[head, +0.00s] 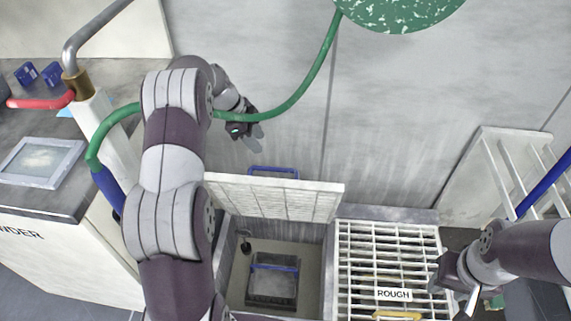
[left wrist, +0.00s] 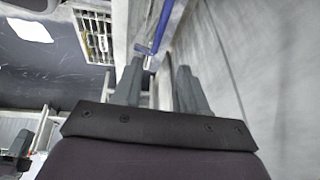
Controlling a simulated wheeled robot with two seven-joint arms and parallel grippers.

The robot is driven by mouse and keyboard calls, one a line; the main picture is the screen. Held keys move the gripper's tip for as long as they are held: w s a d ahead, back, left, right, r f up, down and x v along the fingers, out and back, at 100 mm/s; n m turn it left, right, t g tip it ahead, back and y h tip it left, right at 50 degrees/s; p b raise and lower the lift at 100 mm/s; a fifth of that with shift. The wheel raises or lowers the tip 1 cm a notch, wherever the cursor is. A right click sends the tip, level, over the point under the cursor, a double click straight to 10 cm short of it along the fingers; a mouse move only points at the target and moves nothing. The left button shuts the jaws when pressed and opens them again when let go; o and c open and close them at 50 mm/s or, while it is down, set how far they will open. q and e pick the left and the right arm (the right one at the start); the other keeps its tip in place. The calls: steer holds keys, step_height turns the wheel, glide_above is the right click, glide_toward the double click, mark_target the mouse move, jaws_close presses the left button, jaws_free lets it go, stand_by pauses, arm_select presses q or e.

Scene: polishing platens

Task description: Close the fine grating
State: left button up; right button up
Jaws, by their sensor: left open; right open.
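The raised grating (head: 275,198), white with a blue handle (head: 273,170) on its upper edge, stands tilted up at the back of an open pit (head: 237,275). No label reading fine is visible on it. My left gripper (head: 252,137) is open and empty, behind and above the blue handle and apart from it. Its two fingers (left wrist: 160,82) show spread apart in the left wrist view with nothing between them. My right gripper (head: 458,288) is open beside the right edge of the flat grating labelled ROUGH (head: 388,250).
A grey basket (head: 270,288) with a blue bar sits in the pit. A green hose (head: 300,88) crosses behind my left arm. A bench with a framed panel (head: 42,160) stands left. A white rack and blue pole (head: 545,180) stand right. A green speckled disc (head: 398,10) is above.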

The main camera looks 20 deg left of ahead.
mark_target(277, 168)
arm_select(q)
steer(key=shift+m, duration=0.5)
steer(key=b+x, duration=0.1)
steer(key=x, duration=1.1)
steer(key=shift+f+b, duration=0.3)
steer(key=shift+b, duration=0.1)
jaws_close()
